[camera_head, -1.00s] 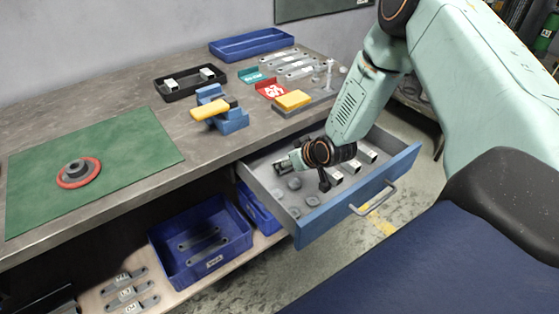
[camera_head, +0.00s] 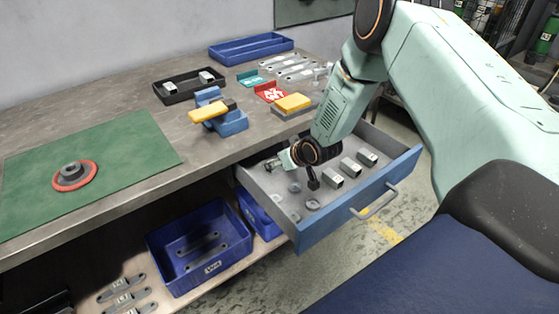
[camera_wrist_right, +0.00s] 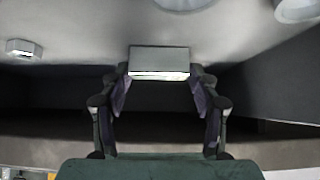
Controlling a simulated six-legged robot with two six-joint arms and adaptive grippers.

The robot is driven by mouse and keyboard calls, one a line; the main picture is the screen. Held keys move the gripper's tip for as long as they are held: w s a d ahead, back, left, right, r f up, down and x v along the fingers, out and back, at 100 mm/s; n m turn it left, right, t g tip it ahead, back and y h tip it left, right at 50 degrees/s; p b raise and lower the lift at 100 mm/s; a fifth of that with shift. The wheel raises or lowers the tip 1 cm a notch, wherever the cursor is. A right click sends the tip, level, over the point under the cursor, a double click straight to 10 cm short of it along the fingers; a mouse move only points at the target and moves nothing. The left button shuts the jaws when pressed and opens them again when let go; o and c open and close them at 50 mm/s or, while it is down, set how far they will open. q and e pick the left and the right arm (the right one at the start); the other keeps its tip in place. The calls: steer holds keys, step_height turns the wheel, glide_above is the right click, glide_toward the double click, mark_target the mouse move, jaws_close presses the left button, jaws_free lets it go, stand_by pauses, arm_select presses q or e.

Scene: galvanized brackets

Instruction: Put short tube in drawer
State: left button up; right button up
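The blue-fronted drawer (camera_head: 345,212) under the bench is pulled open. Several short tubes show in it: light grey and rectangular, with a near one (camera_head: 333,175), a middle one (camera_head: 350,167) and a far one (camera_head: 367,158). My right gripper (camera_head: 293,175) is inside the drawer with its fingers spread. In the right wrist view, a short tube (camera_wrist_right: 160,62) lies just beyond and between the fingertips (camera_wrist_right: 160,88); firm contact is not visible. Another tube (camera_wrist_right: 23,48) lies to the left there. My left gripper is not in view.
Several grey round parts (camera_head: 312,204) lie in the drawer's front-left area. The bench holds a blue vise (camera_head: 232,122), black tray (camera_head: 190,86), blue tray (camera_head: 250,48) and green mat (camera_head: 120,155). A blue bin (camera_head: 175,278) stands on the shelf below.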

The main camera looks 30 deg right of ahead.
steer(key=shift+o, duration=1.4)
steer(key=shift+d, duration=0.1)
steer(key=shift+r, duration=0.1)
steer(key=shift+s+r+p, duration=0.1)
steer(key=shift+r+p, duration=0.15)
steer(key=shift+p, duration=0.05)
steer(key=p+v, duration=0.5)
steer(key=v, duration=0.6)
steer(key=shift+s+r, duration=0.2)
steer(key=shift+s, duration=0.1)
